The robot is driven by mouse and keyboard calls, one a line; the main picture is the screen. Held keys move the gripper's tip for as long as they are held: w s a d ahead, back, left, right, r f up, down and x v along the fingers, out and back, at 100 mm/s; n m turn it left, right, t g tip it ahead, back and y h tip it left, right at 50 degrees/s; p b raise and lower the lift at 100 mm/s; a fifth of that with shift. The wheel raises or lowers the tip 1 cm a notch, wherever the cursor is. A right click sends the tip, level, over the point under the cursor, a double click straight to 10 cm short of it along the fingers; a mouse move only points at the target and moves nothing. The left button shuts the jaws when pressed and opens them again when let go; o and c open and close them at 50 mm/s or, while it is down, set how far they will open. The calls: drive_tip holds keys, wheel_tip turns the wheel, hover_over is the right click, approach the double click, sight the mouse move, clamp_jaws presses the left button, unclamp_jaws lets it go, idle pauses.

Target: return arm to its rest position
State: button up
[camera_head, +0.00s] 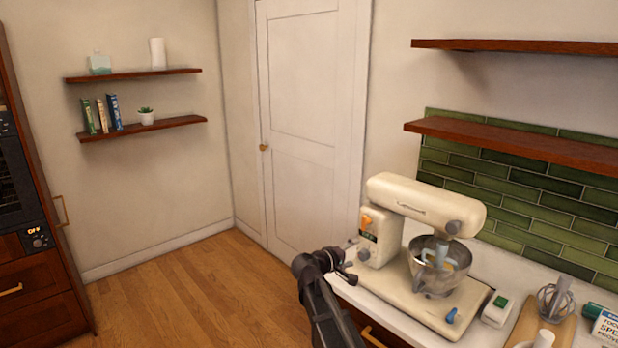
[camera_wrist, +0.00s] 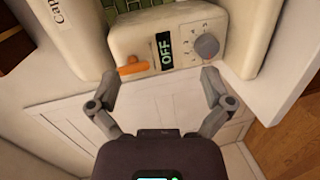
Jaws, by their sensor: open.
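My gripper (camera_head: 346,262) is at the left end of the counter, beside the control side of a cream stand mixer (camera_head: 425,203). In the wrist view my gripper (camera_wrist: 160,82) is open, with its two fingers spread and nothing between them. The mixer's control panel (camera_wrist: 183,62) lies just beyond the fingertips. It shows a display reading OFF (camera_wrist: 165,52), an orange lever (camera_wrist: 132,68) near the left finger and a grey dial (camera_wrist: 207,46) near the right finger. Whether a fingertip touches the panel I cannot tell.
The mixer's metal bowl (camera_head: 439,262) sits under its head. A green-buttoned box (camera_head: 496,311) and a whisk (camera_head: 555,300) are farther right on the counter. Wooden shelves (camera_head: 515,143) jut out above. A white door (camera_head: 305,120) and open wooden floor (camera_head: 190,300) lie to the left.

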drive_tip(key=s+d+f+m+g+y, duration=0.35)
drive_tip(key=s+f, duration=0.35)
drive_tip(key=s, duration=0.3)
drive_tip(key=s+d+f+m+g+y, duration=0.2)
drive_tip(key=s+f+g+y, duration=0.4)
drive_tip(key=s, duration=0.4)
drive_tip(key=s+a+f+y, duration=0.2)
drive_tip(key=s+a+y, duration=0.1)
drive_tip(key=s, duration=0.3)
drive_tip(key=shift+s+m, duration=0.4)
drive_tip(key=shift+m, duration=0.05)
